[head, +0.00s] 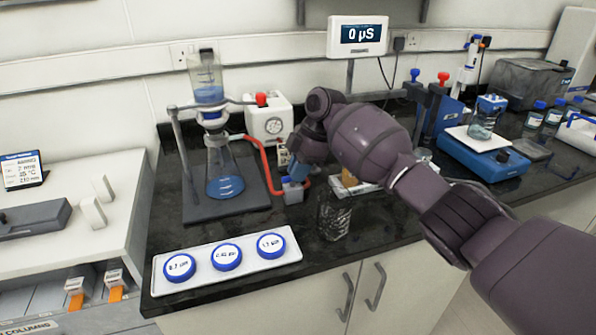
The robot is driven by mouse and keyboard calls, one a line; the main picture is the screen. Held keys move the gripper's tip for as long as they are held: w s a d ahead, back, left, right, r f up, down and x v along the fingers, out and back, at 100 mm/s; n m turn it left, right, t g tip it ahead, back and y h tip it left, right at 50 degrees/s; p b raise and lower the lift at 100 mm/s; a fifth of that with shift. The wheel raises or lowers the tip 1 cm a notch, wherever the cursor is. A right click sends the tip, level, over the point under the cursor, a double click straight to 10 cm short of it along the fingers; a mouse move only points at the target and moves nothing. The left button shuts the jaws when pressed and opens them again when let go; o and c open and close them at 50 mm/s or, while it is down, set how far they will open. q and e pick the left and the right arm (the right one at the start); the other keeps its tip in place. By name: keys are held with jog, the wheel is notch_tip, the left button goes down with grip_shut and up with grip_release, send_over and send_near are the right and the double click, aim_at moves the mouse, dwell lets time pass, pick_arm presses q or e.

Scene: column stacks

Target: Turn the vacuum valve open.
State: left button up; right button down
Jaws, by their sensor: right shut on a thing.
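The vacuum valve (291,192) is a small grey-blue block on the black bench, in line with a red hose. My right gripper (294,179) reaches down onto its top from the right and is shut on it. The fingers and wrist cover the valve's handle, so I cannot tell its angle. The red hose (266,160) runs from the filter flask (224,175) side down to the valve. The white vacuum pump (268,118) with a round gauge stands behind. My left gripper is not in view.
A white tray (290,257) with three round blue-rimmed filter discs lies at the front. A clear glass beaker (335,215) stands right of the valve, under my arm. A blue stirrer or scale (485,155) and bottles stand at the right. A display (358,37) hangs behind.

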jog(key=c, duration=1.2)
grip_release()
jog(key=shift+o, duration=0.2)
jog(key=v, duration=1)
jog(key=shift+r+p, duration=0.35)
jog(key=shift+r, duration=0.05)
jog(key=shift+d+f, duration=0.1)
